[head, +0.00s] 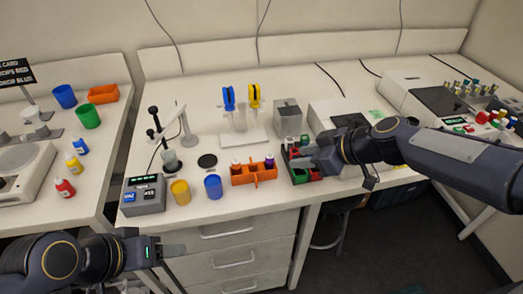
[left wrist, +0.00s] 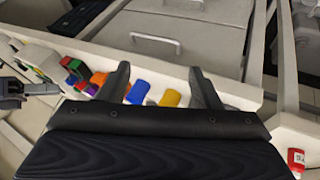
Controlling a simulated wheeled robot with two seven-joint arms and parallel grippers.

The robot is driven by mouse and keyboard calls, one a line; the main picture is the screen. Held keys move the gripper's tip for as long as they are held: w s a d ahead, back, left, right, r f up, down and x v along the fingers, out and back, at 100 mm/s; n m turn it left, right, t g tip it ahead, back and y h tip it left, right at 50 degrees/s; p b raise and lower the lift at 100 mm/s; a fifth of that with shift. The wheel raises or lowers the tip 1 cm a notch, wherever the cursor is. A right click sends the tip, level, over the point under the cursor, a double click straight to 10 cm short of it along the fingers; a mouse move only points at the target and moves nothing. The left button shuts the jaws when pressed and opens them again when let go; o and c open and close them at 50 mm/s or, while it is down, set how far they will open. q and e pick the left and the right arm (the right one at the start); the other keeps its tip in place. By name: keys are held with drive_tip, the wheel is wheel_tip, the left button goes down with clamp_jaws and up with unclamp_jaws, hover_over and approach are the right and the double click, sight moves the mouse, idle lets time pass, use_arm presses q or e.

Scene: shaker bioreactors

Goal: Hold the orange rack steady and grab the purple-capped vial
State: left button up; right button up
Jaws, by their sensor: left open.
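The orange rack (head: 253,176) stands near the front edge of the middle bench, and it also shows in the left wrist view (left wrist: 98,79). The purple-capped vial (head: 269,161) stands upright at the rack's right end. My left gripper (head: 172,250) is in front of the bench drawers, well left of and nearer than the rack. In the left wrist view its fingers (left wrist: 160,85) are apart and empty. My right gripper (head: 298,158) is over the dark rack just right of the orange rack; its fingers are too small to judge.
A yellow cup (head: 180,192) and a blue cup (head: 213,187) stand left of the rack. The dark rack (head: 300,176) with red and green parts is close on its right. A grey display box (head: 144,195) stands at the bench's left front. Drawers (head: 228,250) lie below.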

use_arm(q)
drive_tip(key=w+r+n+g, duration=0.1)
drive_tip(key=w+r+n, duration=0.3)
drive_tip(key=w+n, duration=0.25)
drive_tip(key=n+g, duration=0.3)
drive_tip(key=n, duration=1)
hover_over(239, 169)
drive_tip(key=a, duration=0.3)
wheel_tip(239, 169, down, 2)
drive_tip(key=shift+w+d+f, duration=0.1)
drive_tip(key=shift+w+f, duration=0.05)
drive_tip(key=shift+f, duration=0.05)
drive_tip(key=shift+h, duration=0.3)
drive_tip(key=x, duration=0.7)
drive_tip(key=c, duration=1.1)
